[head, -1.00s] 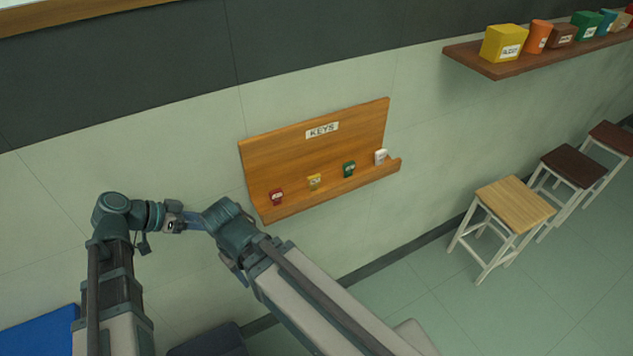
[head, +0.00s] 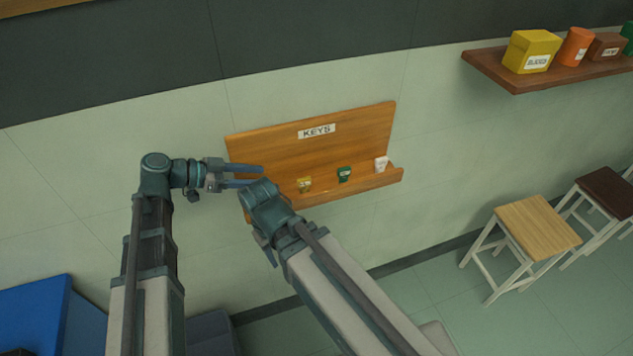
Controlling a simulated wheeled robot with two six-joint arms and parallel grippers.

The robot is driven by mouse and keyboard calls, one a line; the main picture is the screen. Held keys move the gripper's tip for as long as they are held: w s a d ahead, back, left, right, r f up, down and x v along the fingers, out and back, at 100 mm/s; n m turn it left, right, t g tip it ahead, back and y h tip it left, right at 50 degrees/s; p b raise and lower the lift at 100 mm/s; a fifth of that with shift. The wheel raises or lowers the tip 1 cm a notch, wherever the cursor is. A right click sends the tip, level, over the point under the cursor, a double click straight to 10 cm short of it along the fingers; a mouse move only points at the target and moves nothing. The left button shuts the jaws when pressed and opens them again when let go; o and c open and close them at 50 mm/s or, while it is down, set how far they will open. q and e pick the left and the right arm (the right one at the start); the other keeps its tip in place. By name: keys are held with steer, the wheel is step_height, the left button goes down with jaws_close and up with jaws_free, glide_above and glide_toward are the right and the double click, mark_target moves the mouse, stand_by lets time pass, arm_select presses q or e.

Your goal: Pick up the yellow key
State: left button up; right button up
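The yellow key (head: 304,185) stands on the ledge of the wooden key rack (head: 350,128) on the wall, left of the green key (head: 344,174) and the white key (head: 381,164). My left gripper (head: 260,176) is open and empty, its two blue fingers pointing right in front of the rack's left part, left of the yellow key and apart from it in the picture. My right arm's wrist covers the rack's lower left corner, just left of and below the yellow key. The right gripper (head: 266,250) is partly hidden by its own arm, so its opening is unclear.
A wall shelf (head: 500,73) at upper right holds a yellow box (head: 531,50), an orange container (head: 574,46) and other boxes. A light wooden stool (head: 538,226) and a dark stool (head: 610,188) stand at right. A blue object (head: 35,315) is at lower left.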

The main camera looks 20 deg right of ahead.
mark_target(301, 179)
arm_select(q)
steer(key=b+x, duration=0.3)
steer(key=x, duration=0.4)
steer(key=shift+d+f, duration=0.15)
steer(key=shift+f, duration=0.05)
steer(key=shift+d+f, duration=0.1)
steer(key=shift+d, duration=0.5)
steer(key=shift+d+f+b, duration=0.3)
steer(key=shift+d+b, duration=0.1)
steer(key=shift+b, duration=0.1)
steer(key=b+x, duration=0.1)
steer(key=x, duration=0.3)
steer(key=shift+f+b, duration=0.1)
steer(key=shift+b, duration=0.25)
jaws_close()
